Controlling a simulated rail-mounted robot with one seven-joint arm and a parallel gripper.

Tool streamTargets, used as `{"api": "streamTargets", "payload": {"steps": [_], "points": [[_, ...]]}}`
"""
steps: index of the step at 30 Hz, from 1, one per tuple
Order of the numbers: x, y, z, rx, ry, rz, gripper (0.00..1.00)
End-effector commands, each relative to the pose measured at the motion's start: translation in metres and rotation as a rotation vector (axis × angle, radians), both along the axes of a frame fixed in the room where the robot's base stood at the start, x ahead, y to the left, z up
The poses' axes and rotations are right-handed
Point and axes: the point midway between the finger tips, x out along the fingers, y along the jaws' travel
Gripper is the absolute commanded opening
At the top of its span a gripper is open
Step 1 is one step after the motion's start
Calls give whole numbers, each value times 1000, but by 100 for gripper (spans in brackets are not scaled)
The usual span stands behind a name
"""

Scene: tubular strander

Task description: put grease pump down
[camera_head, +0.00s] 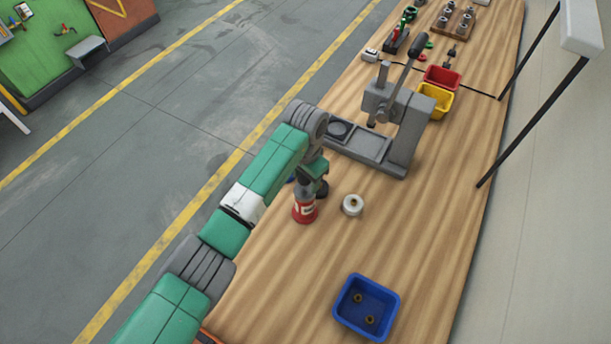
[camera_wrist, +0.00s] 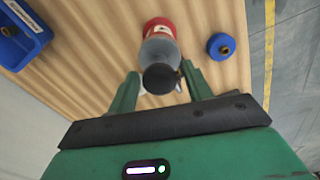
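The grease pump, which I take to be the red and grey canister (camera_head: 305,208) with a dark top, stands on the wooden bench in the head view. It also shows in the wrist view (camera_wrist: 161,46), its red part farther away and its dark round top closest to me. My gripper (camera_wrist: 160,72) has its two green fingers spread, one on each side of the dark top, with visible gaps. In the head view my gripper (camera_head: 316,180) is just above and behind the canister, partly hidden by my arm.
A white round part (camera_head: 352,205) sits right of the canister. A blue round part (camera_wrist: 220,46) stands near the bench edge. A blue bin (camera_head: 367,308) with small brass parts is in front. A grey press (camera_head: 398,125) stands behind, with red (camera_head: 442,77) and yellow (camera_head: 435,101) bins beyond.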

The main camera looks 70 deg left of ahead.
Motion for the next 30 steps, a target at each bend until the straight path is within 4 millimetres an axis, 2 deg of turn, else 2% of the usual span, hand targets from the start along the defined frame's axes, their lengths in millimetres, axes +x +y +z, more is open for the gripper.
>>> {"api": "streamTargets", "payload": {"steps": [8,11,21,25,30], "points": [[0,0,1,0,0,0,54],[1,0,10,2,-2,0,54],[1,1,91,2,-3,0,54],[1,0,112,0,-1,0,54],[0,0,123,0,-1,0,54]]}}
